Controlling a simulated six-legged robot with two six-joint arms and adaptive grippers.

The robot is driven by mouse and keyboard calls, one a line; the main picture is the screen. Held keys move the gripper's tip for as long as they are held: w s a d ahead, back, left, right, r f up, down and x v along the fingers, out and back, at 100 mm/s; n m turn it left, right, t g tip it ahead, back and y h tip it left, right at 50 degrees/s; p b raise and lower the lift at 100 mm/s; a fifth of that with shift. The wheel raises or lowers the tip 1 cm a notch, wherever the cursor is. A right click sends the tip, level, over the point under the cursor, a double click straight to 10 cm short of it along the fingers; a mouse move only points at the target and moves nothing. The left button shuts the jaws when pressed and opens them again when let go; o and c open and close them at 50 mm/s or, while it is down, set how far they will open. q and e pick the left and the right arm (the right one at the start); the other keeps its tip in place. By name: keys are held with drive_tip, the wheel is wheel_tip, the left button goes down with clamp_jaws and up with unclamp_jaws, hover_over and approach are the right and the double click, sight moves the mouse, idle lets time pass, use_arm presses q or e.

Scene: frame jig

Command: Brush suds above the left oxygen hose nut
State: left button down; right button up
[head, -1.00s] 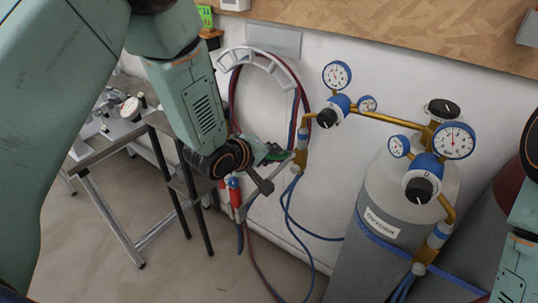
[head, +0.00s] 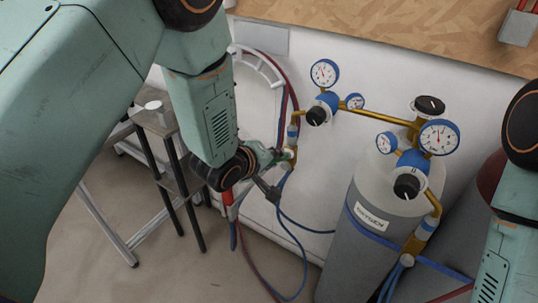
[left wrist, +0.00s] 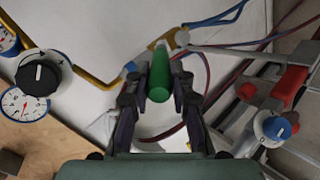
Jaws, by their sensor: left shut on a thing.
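My left gripper (head: 272,163) is shut on a green brush (left wrist: 158,82), of which mainly the round handle shows between the fingers in the left wrist view. The brush's pale far end lies close to the brass left hose nut (left wrist: 164,41). I cannot tell whether they touch. In the head view the green brush (head: 262,153) points right toward the brass hose nut (head: 291,155) below the left regulator (head: 317,110). The gripper and brush partly cover that area, and no suds can be made out. My right gripper is out of view; only part of that arm shows at the right edge.
The grey oxygen cylinder (head: 350,255) stands right of the gripper, with a second regulator (head: 408,180). Blue hoses (head: 300,235) hang below the nut. A hose hanger (head: 262,62) is on the wall behind. A metal stand (head: 180,185) is at the left.

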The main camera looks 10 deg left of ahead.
use_arm(q)
drive_tip(key=shift+w+r, duration=0.1)
drive_tip(key=shift+r, duration=0.1)
drive_tip(key=shift+w+a, duration=0.15)
drive_tip(key=shift+a, duration=0.35)
drive_tip(key=a, duration=0.2)
drive_tip(key=shift+w+a+f+p, duration=0.15)
drive_tip(key=shift+w+a+p, duration=0.2)
drive_tip(key=shift+w, duration=0.05)
drive_tip(key=shift+s, duration=0.1)
